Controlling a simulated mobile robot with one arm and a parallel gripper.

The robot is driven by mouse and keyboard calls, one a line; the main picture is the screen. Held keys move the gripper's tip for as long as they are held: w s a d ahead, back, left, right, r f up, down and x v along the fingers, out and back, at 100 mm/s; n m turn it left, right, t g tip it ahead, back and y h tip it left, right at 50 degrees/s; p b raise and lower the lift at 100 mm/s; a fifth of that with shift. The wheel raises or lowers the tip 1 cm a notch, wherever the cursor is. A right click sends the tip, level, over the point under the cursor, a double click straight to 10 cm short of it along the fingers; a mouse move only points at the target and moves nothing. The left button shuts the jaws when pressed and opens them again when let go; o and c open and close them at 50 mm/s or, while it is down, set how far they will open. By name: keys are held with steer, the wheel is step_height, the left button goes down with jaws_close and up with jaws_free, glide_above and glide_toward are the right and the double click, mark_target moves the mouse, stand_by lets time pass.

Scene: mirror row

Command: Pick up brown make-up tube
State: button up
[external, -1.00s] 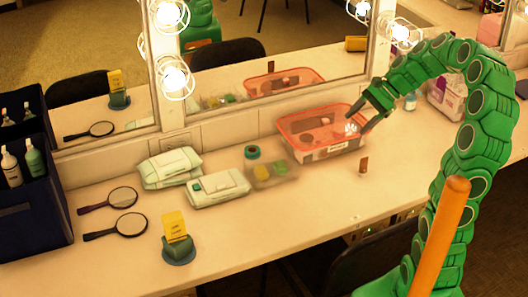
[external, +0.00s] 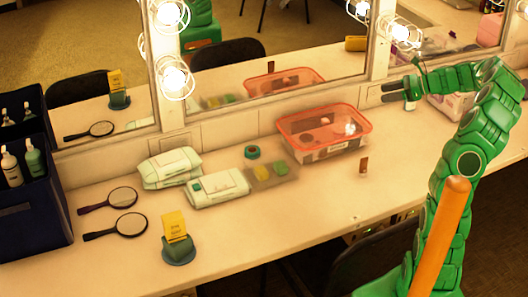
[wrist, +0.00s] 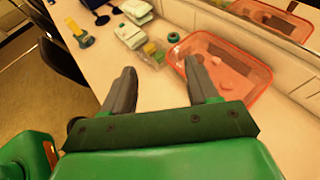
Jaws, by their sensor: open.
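The brown make-up tube (external: 363,165) stands upright on the counter, just in front of the right end of the pink bin (external: 290,133). My gripper (external: 385,92) is open and empty. In the external view it is up and to the right of the tube, well apart from it, with its fingers pointing left. In the wrist view my gripper (wrist: 160,68) has its two grey fingers spread wide, with the pink bin (wrist: 262,94) beyond the right finger. I cannot make out the tube in the wrist view; the fingers or palm may hide it.
White wipe packs (external: 218,188), a tray with yellow and green items (external: 271,173), two hand mirrors (external: 118,225) and a yellow card holder (external: 177,240) lie to the left. A mirror wall with bulbs runs behind. The counter around the tube is clear.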

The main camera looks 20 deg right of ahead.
glide_toward(363, 163)
steer(key=x, duration=0.2)
steer(key=f+x, duration=0.1)
steer(key=x, duration=0.2)
steer(key=shift+w+f, duration=0.1)
steer(key=shift+f, duration=0.05)
steer(key=shift+f+x, duration=0.2)
steer(key=shift+x, duration=3.75)
steer(key=shift+d, duration=0.1)
steer(key=c, duration=1)
steer(key=shift+r, duration=0.85)
steer(key=s+a+r, duration=0.1)
steer(key=s+r, duration=0.2)
steer(key=s, duration=0.1)
steer(key=s+a+r, duration=0.1)
steer(key=s+r, duration=0.3)
steer(key=s, duration=0.1)
steer(key=s+a+r, duration=0.1)
steer(key=s+r, duration=0.3)
steer(key=shift+s+a+r, duration=0.15)
steer(key=shift+s, duration=0.25)
